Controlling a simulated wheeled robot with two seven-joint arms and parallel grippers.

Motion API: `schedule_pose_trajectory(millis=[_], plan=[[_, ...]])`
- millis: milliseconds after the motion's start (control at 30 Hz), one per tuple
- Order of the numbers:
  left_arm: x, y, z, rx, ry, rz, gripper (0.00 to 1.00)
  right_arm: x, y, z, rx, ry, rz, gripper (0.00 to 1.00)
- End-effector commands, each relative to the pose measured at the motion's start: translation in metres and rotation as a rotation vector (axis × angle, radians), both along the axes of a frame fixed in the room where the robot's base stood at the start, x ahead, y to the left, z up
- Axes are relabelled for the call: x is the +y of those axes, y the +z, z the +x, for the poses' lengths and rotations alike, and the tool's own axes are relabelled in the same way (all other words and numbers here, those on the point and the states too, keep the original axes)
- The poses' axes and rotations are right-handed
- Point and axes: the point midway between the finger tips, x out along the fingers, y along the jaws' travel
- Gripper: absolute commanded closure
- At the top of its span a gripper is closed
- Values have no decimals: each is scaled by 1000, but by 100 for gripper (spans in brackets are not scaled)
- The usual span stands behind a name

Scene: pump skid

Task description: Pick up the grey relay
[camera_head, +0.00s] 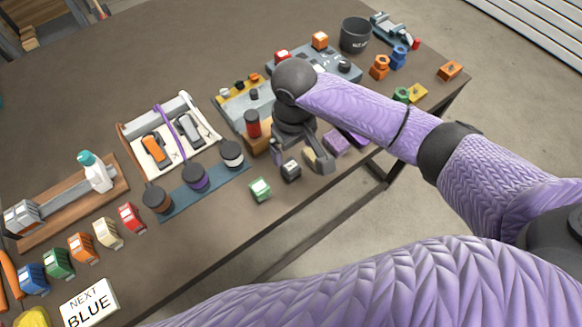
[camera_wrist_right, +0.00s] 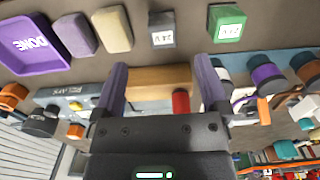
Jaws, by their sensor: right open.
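The grey relay (camera_head: 291,170) is a small dark grey block with a white label on its top. It stands on the brown table near the front edge. My right gripper (camera_head: 298,158) is open and points down just behind and above it. In the right wrist view the grey relay (camera_wrist_right: 162,28) shows beyond the fingertips, in line with the gap of the open right gripper (camera_wrist_right: 162,68), with nothing held. A green relay (camera_head: 260,189) stands to its left, and it also shows in the right wrist view (camera_wrist_right: 227,22). My left gripper is out of view.
A wooden block (camera_wrist_right: 150,82) with a red cylinder (camera_wrist_right: 181,104) is behind the gripper. A purple DONE tray (camera_wrist_right: 38,55) and beige and mauve blocks are beside the relay. A blue strip with several round pieces lies left. Bare table (camera_head: 215,225) surrounds the green relay.

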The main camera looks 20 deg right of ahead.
Motion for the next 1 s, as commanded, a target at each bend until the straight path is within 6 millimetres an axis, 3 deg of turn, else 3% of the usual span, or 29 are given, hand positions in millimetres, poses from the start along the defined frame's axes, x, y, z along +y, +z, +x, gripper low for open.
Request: schedule_pose_trajectory(millis=[467, 700, 1000], plan=[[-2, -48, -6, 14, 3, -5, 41, 4, -92, 3, 2, 3, 2, 6], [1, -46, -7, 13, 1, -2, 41, 4, -95, 3, -2, 4, 2, 6], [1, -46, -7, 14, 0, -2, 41, 4, -94, 3, -2, 4, 2, 69]])
